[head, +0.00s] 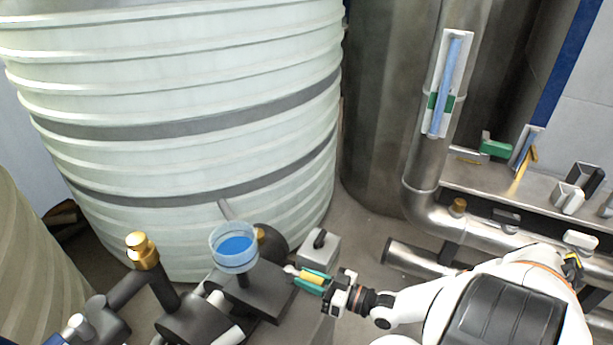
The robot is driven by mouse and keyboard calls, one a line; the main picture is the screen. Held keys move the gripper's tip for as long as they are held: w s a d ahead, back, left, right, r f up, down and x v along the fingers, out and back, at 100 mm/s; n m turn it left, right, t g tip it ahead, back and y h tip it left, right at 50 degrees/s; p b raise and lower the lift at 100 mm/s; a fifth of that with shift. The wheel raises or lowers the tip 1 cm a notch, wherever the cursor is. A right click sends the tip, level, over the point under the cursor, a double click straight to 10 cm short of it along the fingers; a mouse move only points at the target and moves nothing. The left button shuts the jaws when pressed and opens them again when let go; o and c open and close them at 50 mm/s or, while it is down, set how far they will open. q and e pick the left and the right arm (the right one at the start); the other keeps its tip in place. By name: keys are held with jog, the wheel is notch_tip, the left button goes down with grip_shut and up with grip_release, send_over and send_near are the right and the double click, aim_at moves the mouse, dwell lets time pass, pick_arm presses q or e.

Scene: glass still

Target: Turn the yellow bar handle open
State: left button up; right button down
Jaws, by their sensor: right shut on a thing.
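The yellow bar handle (313,278) shows as a short yellow strip beside the dark pipe fitting at the bottom centre. My right gripper (311,281) reaches in from the right and is shut on the yellow bar handle. Its green fingers lie along both sides of the handle and hide much of it. How far the handle is turned cannot be told. My left gripper is not in view.
A clear cup with blue inside (235,249) stands left of the gripper. A grey block with a black handle (319,246) is just behind it. A brass-topped pipe (143,251) stands further left. A large ribbed tank (190,130) fills the back; steel pipes (424,170) run at right.

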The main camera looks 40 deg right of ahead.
jog(key=c, duration=1.1)
grip_release()
jog(key=shift+s, duration=0.1)
jog(key=v, duration=1.2)
